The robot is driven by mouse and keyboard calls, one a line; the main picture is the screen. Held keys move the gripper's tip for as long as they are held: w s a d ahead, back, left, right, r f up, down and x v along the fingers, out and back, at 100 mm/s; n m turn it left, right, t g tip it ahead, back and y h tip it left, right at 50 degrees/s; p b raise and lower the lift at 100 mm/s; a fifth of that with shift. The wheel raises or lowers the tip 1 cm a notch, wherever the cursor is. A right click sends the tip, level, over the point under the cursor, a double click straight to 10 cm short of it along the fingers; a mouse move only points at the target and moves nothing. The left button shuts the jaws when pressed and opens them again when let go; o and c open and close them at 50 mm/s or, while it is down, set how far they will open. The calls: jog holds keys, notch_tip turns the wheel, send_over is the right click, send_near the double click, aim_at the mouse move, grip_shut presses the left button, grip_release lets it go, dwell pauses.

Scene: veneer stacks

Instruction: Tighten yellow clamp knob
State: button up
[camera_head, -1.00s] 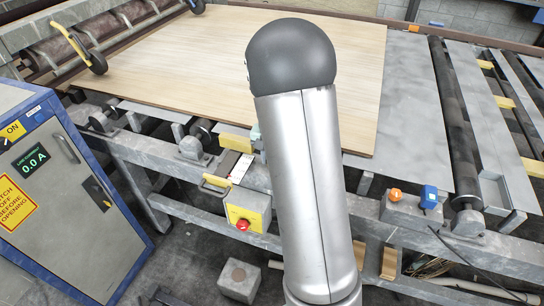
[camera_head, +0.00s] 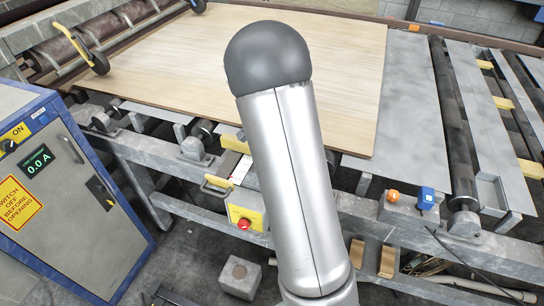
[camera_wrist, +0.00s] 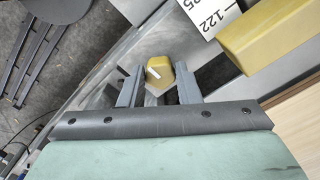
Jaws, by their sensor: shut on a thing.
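The yellow clamp knob (camera_wrist: 153,77), with a white mark on its face, shows in the wrist view between the two grey fingers of my gripper (camera_wrist: 160,82). The gripper is shut on it, one finger on each side. In the head view my arm hides the gripper and the knob. A white scale with black numbers (camera_wrist: 200,14) lies beyond the knob in the wrist view, and it also shows in the head view (camera_head: 241,169), left of my arm. A yellow block (camera_wrist: 270,35) is to the right of the scale in the wrist view.
A wide veneer sheet (camera_head: 200,75) lies on the grey frame behind my arm. A yellow box with a red button (camera_head: 244,224) hangs below the scale. A grey cabinet (camera_head: 65,215) stands at left. An orange knob (camera_head: 393,196) and a blue one (camera_head: 427,198) are at right.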

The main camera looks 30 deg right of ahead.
jog(key=shift+r, duration=0.1)
dwell(0.3)
jog(key=o, duration=1)
notch_tip(320, 180, up, 17)
jog(key=shift+r, duration=0.2)
jog(key=s+a+f+n, duration=0.2)
jog(key=s+a+n, duration=0.3)
jog(key=s, duration=0.3)
jog(key=s+a+f+n, duration=0.2)
jog(key=s+a+n, duration=0.3)
jog(key=s, duration=0.3)
jog(key=s+a+f+n, duration=0.2)
jog(key=s+a+n, duration=0.3)
jog(key=s+n, duration=0.2)
jog(key=shift+s, duration=0.4)
